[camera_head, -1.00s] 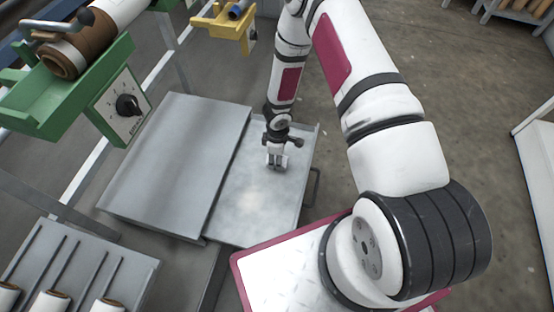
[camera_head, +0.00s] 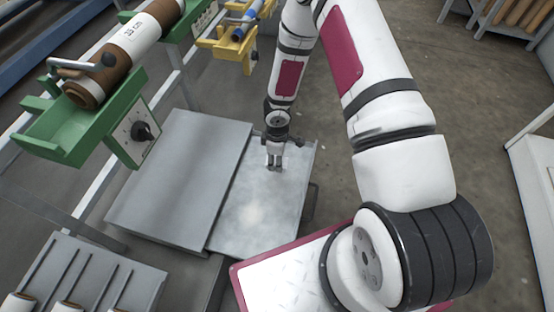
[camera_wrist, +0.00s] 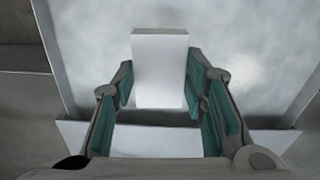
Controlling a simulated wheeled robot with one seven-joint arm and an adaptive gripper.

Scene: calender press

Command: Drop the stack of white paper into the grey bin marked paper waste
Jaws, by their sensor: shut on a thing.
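My gripper (camera_wrist: 160,105) is shut on a white block-shaped stack of paper (camera_wrist: 160,68). The wrist view shows the teal finger pads against its left and right sides. In the head view, my gripper (camera_head: 273,163) points down over the far part of a shallow grey metal tray (camera_head: 255,205). The stack is too small to make out clearly there. The tray's pale floor and raised rim (camera_wrist: 50,50) show behind the stack in the wrist view. I see no bin with a readable paper waste mark.
A flat grey metal plate (camera_head: 180,175) lies just left of the tray. A green bracket (camera_head: 85,125) with a dial carries a brown and white roll (camera_head: 125,50). A yellow bracket (camera_head: 232,45) stands at the back. Open concrete floor (camera_head: 450,120) lies to the right.

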